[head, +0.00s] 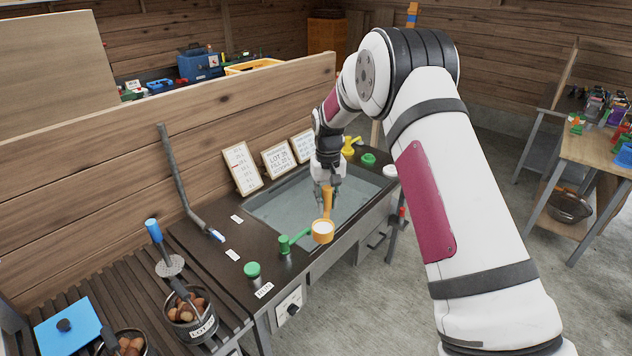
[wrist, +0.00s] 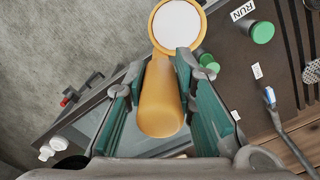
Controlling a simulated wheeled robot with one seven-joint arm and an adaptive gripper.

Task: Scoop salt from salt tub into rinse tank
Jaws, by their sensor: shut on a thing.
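My gripper (head: 327,187) is shut on the handle of an orange scoop (head: 327,204), above the front edge of the rinse tank (head: 262,212). The tank is a rectangular basin of greyish water set in a dark counter. The scoop's round cup points toward the counter's front and is filled with white, which looks like salt (head: 323,228). In the wrist view the scoop's handle (wrist: 162,105) lies between my two teal finger pads, and the white-filled cup (wrist: 178,24) is beyond the fingertips. I cannot make out a salt tub in either view.
A green lever (head: 293,240) and a green button (head: 252,269) sit on the counter's front. Signs (head: 278,160) lean behind the tank. A grey hose wand (head: 180,180) leans at its left. Pots of chestnuts (head: 190,312) stand on the slatted bench.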

